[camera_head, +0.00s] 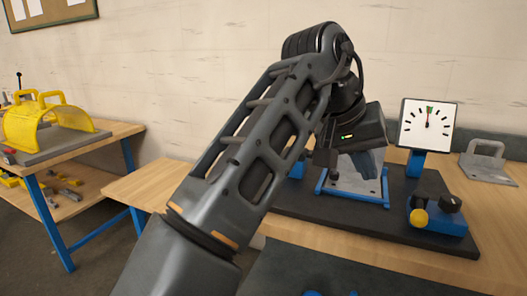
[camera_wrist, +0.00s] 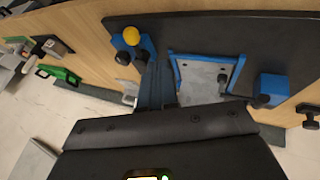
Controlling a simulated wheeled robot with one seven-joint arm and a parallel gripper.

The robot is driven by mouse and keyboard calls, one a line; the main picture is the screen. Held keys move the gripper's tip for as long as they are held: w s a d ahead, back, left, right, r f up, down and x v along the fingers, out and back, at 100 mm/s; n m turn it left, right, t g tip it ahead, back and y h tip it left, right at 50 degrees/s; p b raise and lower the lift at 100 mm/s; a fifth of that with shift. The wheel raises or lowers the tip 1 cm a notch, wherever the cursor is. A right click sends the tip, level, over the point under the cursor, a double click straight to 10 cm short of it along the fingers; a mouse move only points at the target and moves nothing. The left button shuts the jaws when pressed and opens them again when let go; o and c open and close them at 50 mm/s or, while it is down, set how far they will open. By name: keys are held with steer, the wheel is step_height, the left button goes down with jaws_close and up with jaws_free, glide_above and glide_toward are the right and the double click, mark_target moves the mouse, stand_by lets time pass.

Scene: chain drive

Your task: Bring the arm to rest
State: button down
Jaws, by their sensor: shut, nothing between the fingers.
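My arm stretches across the middle of the head view, bent at a joint near the top. My gripper (camera_head: 372,172) hangs from it over the dark base plate, in front of a blue-framed grey panel (camera_head: 356,186). Its fingers are shut with nothing between them. In the wrist view the closed fingers (camera_wrist: 155,78) lie between a blue block with a yellow knob (camera_wrist: 132,35) and the blue-framed panel (camera_wrist: 202,80). The arm hides part of the panel and the bench in the head view. I cannot tell the exact gap between fingers and fixture.
A dark base plate (camera_head: 340,230) on the wooden bench carries a dial gauge (camera_head: 427,125) and a blue block with a yellow knob (camera_head: 437,215). A grey bracket (camera_head: 487,162) stands at right. A yellow guard (camera_head: 45,125) sits on a side table at left, across an open floor gap.

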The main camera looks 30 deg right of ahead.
steer(key=w+d+r+n+t+h+p, duration=0.1)
steer(key=w+d+n+t+h, duration=0.3)
steer(key=d+t+h, duration=0.45)
steer(key=s+a+f+n+t+y+p, duration=0.1)
steer(key=s+a+f+n+t+y, duration=0.4)
steer(key=f, duration=0.3)
steer(key=s+a+f+n+t+y, duration=0.4)
steer(key=s+a+f+n+y, duration=0.2)
steer(key=f+n, duration=0.25)
steer(key=s+a+m+y, duration=0.1)
steer(key=s+a, duration=0.3)
steer(key=s, duration=0.4)
steer(key=s+a+f+m+g+y, duration=0.1)
steer(key=s+a+m+y, duration=0.1)
steer(key=s, duration=0.5)
steer(key=s+a+m+y+p, duration=0.1)
steer(key=s+a+m, duration=0.2)
steer(key=s+a, duration=0.4)
steer(key=shift+s+f+m+g, duration=0.35)
steer(key=shift+s+f, duration=0.05)
steer(key=shift+s, duration=0.45)
